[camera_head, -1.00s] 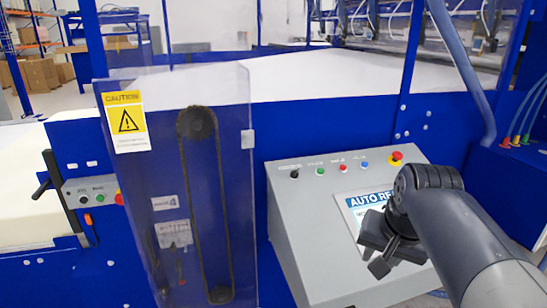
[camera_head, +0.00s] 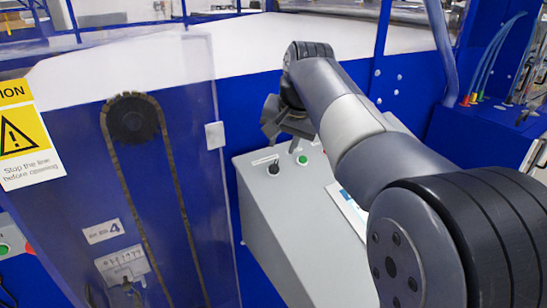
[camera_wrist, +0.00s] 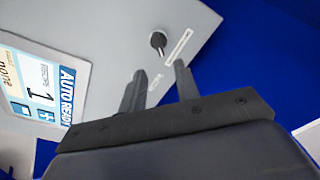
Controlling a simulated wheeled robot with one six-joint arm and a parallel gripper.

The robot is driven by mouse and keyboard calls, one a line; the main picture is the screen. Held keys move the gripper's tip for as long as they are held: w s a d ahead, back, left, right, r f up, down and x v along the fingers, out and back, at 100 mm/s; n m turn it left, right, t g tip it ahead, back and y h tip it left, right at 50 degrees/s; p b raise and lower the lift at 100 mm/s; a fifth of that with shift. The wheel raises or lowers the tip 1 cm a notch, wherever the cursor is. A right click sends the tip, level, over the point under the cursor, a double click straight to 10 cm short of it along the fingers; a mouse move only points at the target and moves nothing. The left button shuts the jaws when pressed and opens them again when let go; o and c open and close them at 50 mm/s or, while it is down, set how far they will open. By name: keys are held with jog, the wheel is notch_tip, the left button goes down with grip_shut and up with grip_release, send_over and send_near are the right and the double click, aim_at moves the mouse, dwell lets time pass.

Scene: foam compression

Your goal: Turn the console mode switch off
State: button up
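The console (camera_head: 290,225) is a grey sloped box. Its black mode switch knob (camera_head: 273,168) sits at the upper left of the panel, with a white label strip above it. The knob also shows in the wrist view (camera_wrist: 158,42), just beyond the fingertips. My gripper (camera_head: 272,122) is above the console's top edge, a little above the knob in the head view, and not touching it as far as I can see. In the wrist view my gripper (camera_wrist: 158,76) has its two dark fingers apart with nothing between them.
A green button (camera_head: 302,159) is right of the knob. In the wrist view the screen (camera_wrist: 38,88) reads AUTO READY. A clear guard (camera_head: 150,160) with a chain stands left of the console.

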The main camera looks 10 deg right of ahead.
aim_at(276, 162)
jog(key=x, duration=0.7)
jog(key=shift+w+f+p, duration=0.15)
jog(key=shift+f+p, duration=0.15)
jog(key=shift+c, duration=0.3)
jog(key=c, duration=0.6)
